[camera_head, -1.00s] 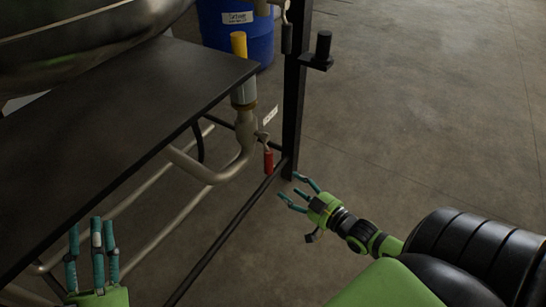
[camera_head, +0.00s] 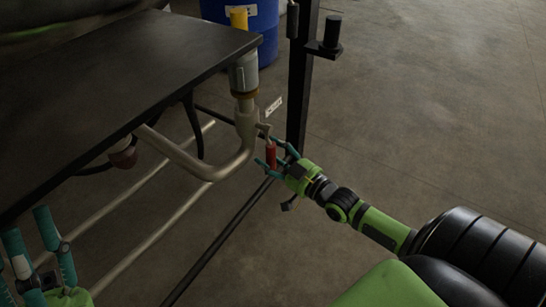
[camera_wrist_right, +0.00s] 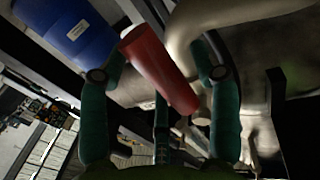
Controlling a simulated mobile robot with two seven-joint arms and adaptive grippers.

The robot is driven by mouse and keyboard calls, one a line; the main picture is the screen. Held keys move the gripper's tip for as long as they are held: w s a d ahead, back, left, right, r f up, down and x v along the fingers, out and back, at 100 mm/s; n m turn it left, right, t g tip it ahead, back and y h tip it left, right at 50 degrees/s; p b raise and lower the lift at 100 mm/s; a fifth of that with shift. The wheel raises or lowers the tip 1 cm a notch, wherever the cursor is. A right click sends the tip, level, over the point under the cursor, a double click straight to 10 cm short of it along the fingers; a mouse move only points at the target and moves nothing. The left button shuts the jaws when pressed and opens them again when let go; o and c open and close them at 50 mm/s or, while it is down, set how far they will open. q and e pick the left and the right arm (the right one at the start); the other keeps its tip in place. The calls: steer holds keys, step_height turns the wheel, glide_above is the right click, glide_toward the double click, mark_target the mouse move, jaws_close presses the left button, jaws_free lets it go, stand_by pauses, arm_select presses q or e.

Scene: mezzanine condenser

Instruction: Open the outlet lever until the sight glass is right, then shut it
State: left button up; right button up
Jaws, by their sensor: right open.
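The red-handled lever (camera_head: 271,155) hangs down from the valve on the pale outlet pipe (camera_head: 247,122), beside the black post. My right gripper (camera_head: 276,158) is at the lever, its teal fingers open around the red handle. In the right wrist view the red handle (camera_wrist_right: 160,70) lies between the open fingers (camera_wrist_right: 158,95), and I cannot tell whether any finger touches it. A grey, collared cylindrical fitting (camera_head: 243,75) sits above the valve; whether it is the sight glass I cannot tell. My left gripper (camera_head: 35,262) is at the lower left, fingers spread and empty.
A dark tabletop (camera_head: 120,85) covers the left side. A black post (camera_head: 300,90) with a small bracket stands right behind the lever. A blue drum (camera_head: 262,35) is behind. Pale pipes run low under the table. The floor at right is clear.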

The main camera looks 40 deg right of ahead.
steer(key=shift+c, duration=0.4)
jaws_close()
